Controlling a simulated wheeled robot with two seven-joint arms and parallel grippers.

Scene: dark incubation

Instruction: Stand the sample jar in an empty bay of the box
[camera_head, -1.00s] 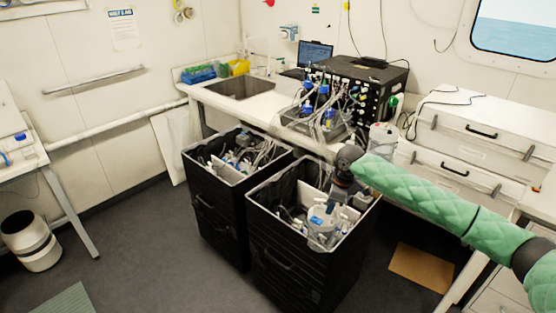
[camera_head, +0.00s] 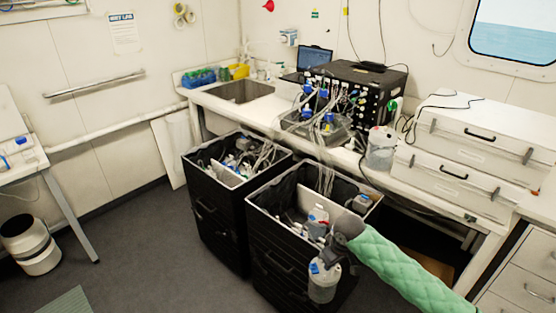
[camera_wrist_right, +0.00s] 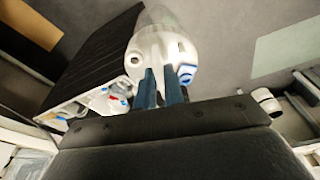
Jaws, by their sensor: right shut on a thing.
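My right gripper (camera_head: 328,262) is shut on the sample jar (camera_head: 323,283), a clear jar with a white top and a blue mark. The jar hangs in front of the near side of the right black box (camera_head: 275,265), outside its rim. In the right wrist view the jar (camera_wrist_right: 160,45) sits at the fingertips (camera_wrist_right: 165,85), with the box (camera_wrist_right: 95,60) to its left and floor behind it. The right box has a white divider (camera_head: 310,203) and a dark lining. My arm hides its near right corner. My left gripper is out of view.
The right box holds a bottle (camera_head: 317,214), another jar (camera_head: 361,203) and small items. A second black box (camera_head: 215,220) stands to its left, full of items and cables. A bench (camera_head: 225,105) runs behind.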

